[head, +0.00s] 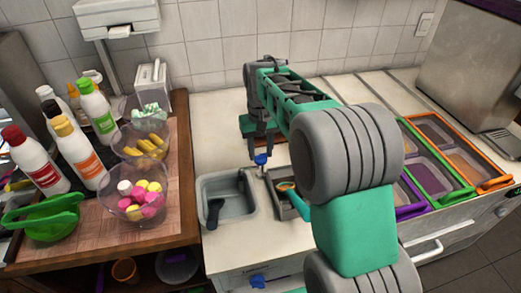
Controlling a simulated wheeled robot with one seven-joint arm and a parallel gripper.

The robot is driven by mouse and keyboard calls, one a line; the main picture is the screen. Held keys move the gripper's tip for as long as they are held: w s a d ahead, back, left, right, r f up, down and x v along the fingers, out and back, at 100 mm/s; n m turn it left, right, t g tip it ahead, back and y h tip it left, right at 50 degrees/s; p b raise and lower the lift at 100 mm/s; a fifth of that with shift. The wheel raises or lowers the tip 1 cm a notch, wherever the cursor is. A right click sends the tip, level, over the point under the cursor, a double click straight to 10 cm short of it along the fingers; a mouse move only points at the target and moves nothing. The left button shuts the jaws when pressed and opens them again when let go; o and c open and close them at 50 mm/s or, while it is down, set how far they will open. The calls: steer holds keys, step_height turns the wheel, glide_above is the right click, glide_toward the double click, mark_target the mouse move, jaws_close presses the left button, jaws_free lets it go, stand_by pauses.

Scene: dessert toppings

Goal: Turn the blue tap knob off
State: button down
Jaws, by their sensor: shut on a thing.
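The blue tap knob (261,160) shows as a small blue piece behind the sink basins, right at my fingertips. My gripper (261,150) points down over it, with its dark fingers closed on the knob. My arm comes in from the right. The left sink basin (238,181) is grey and has a dark object inside. The right basin is partly hidden by my arm and holds a teal and orange item (288,188). The spout and any water flow are too small to tell.
Colour-rimmed containers (435,165) line the right. A blue piece (258,281) sits on the cabinet front. The white counter left of my gripper (215,125) is clear.

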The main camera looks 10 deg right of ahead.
mark_target(261, 154)
steer(key=c, duration=0.9)
jaws_free()
steer(key=shift+r, duration=0.15)
step_height(261, 154, up, 8)
steer(key=shift+f, duration=0.2)
steer(key=shift+d, duration=0.1)
